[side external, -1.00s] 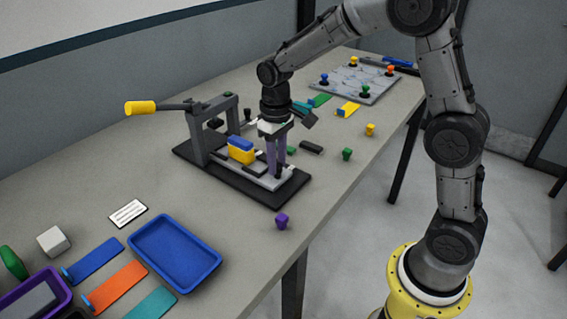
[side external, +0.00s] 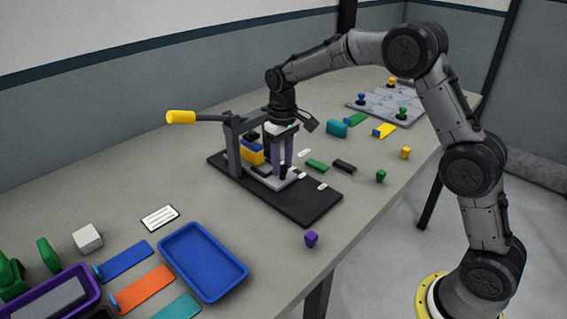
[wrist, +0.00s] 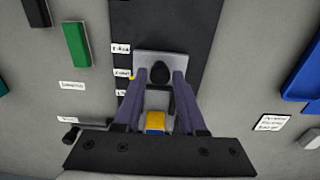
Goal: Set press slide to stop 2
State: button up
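The press (side external: 233,150) stands on a long black base (side external: 310,205), its yellow-ended lever (side external: 181,117) pointing left. Its grey slide (side external: 268,178) lies on the base and carries a yellow and blue block (side external: 252,155) by the press frame. My gripper (side external: 280,175) points down over the slide. In the wrist view its purple-grey fingers (wrist: 160,78) stand on either side of the slide's dark knob (wrist: 160,73), with narrow gaps visible. The grey plate (wrist: 160,57) shows beyond the fingertips. White stop labels (wrist: 122,73) line the base edge; their print is too blurred to read surely.
A blue tray (side external: 203,262) and coloured strips lie at the left front. A purple peg (side external: 311,239) stands near the table edge. Green (side external: 317,166) and dark (side external: 344,166) bars lie right of the press. A peg board (side external: 385,105) is at the back.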

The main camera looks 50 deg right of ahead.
jog(key=shift+o, duration=1.3)
notch_tip(320, 180, up, 14)
jog(key=shift+f, duration=0.1)
